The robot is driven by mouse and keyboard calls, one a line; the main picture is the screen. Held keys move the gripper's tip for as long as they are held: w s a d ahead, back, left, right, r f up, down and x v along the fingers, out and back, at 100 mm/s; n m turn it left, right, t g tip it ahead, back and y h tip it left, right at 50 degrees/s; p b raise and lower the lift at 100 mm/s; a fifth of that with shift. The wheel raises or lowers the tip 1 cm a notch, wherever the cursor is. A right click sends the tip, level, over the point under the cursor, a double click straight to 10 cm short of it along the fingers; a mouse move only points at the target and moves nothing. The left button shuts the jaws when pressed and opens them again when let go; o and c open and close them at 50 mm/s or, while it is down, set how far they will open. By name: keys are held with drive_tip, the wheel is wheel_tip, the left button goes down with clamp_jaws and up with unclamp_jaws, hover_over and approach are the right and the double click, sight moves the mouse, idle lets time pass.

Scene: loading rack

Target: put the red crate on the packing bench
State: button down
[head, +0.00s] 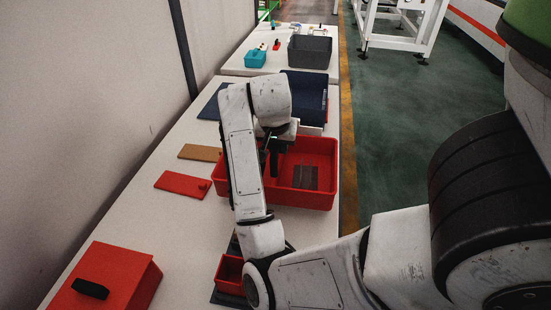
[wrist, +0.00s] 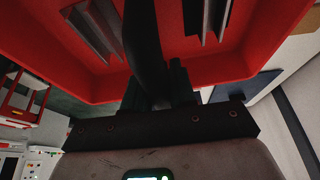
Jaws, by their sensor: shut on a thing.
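The red crate (head: 325,151) is an open, wide box beneath my gripper on the long pale bench; whether it touches the bench top I cannot tell. Grey flat pieces (head: 305,177) lie inside it. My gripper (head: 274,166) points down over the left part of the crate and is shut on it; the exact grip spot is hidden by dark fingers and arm. In the wrist view, the crate's red walls (wrist: 95,90) fill the top, with a black bar (wrist: 145,40) running across from my gripper (wrist: 160,85). I cannot tell which bench surface is the packing bench.
A dark blue crate (head: 307,88) stands just behind. A grey crate (head: 309,52) and teal box (head: 255,59) are farther back. A red panel (head: 183,184) and a brown board (head: 200,153) lie left. A red box (head: 125,275) and small red bin (head: 229,274) are nearer. Green floor (head: 410,130) is clear to the right.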

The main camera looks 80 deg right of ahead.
drive_tip(key=shift+w+a+f, duration=0.15)
drive_tip(key=shift+a+f, duration=0.05)
drive_tip(key=shift+f, duration=0.1)
drive_tip(key=shift+w+a+f, duration=0.1)
drive_tip(key=shift+a+f, duration=0.05)
drive_tip(key=shift+f, duration=1.5)
drive_tip(key=c, duration=0.9)
unclamp_jaws()
drive_tip(key=p+v, duration=0.3)
drive_tip(key=v, duration=0.9)
drive_tip(key=shift+p, duration=0.4)
